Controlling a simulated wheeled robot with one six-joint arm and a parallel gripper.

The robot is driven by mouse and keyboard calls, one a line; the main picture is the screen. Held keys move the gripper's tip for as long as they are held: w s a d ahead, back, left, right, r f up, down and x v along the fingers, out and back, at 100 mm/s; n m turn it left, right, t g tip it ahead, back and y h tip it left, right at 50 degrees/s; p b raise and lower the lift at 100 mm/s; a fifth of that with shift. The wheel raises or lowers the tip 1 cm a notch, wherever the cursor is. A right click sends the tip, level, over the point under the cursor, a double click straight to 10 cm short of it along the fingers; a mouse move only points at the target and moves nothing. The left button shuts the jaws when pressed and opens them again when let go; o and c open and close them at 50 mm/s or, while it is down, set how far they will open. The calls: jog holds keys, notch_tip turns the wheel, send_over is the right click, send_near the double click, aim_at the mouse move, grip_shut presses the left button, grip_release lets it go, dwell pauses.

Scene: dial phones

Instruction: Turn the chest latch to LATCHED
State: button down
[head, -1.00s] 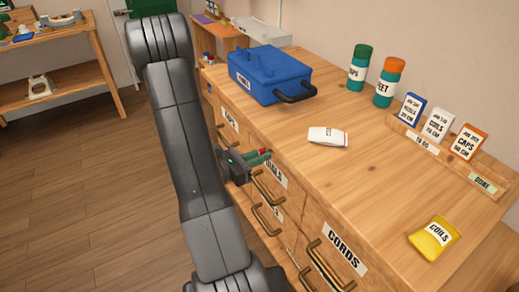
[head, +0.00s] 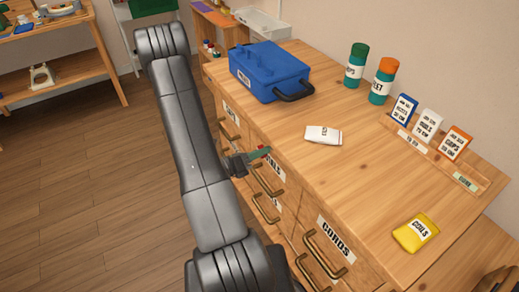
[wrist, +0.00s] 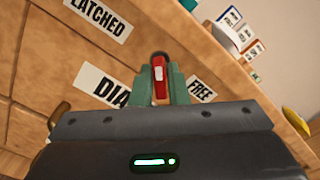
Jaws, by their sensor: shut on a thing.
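The latch (wrist: 160,80) is a small red handle with a dark rounded end, on the wooden chest front (head: 292,214). My gripper (wrist: 161,88) is shut on it, with a green finger on each side. In the head view my gripper (head: 260,154) is at the chest's upper front edge, with a bit of red at its tips. In the wrist view the LATCHED label (wrist: 98,15) is at upper left and the FREE label (wrist: 201,90) is just right of the fingers. The handle points up the picture; its exact setting I cannot tell.
A partly hidden drawer label (wrist: 103,88) is beside the fingers. Brass drawer handles (head: 323,253) stick out below. On the chest top are a blue toolbox (head: 268,68), a white packet (head: 322,134), a yellow packet (head: 416,233), two canisters and a card rack.

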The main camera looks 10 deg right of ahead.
dwell(0.5)
jog(key=c, duration=1.5)
grip_release()
jog(key=shift+a, duration=0.15)
jog(key=shift+v, duration=6.85)
jog(key=shift+x, duration=6.3)
